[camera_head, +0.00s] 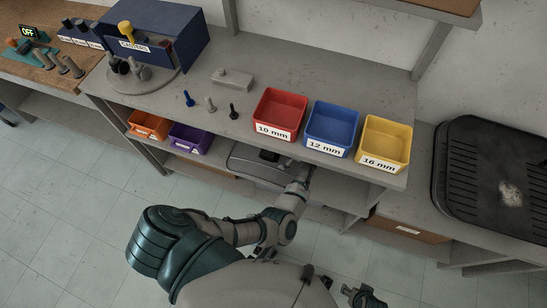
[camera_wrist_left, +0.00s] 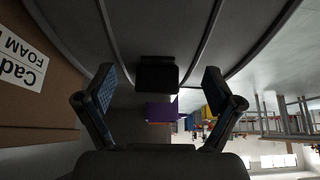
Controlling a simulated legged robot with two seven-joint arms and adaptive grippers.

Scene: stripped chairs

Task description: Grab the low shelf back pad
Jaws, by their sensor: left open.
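The grey back pad (camera_head: 240,163) lies on the low shelf under the workbench, partly hidden by the bench top and my left arm. It has a small black block on it, which shows in the left wrist view (camera_wrist_left: 157,74) against the dark ribbed pad surface (camera_wrist_left: 160,25). My left gripper (camera_head: 285,161) reaches under the bench edge at the pad. In the left wrist view its open fingers (camera_wrist_left: 157,90) stand either side of the black block, apart from it. What looks like my right gripper (camera_head: 364,297) shows partly at the bottom edge.
Red (camera_head: 278,114), blue (camera_head: 331,129) and yellow (camera_head: 384,145) bins stand on the bench's front edge above the arm. Orange (camera_head: 150,125) and purple (camera_head: 190,139) bins sit on the low shelf. A cardboard box with a label (camera_wrist_left: 35,90) is close beside the left gripper.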

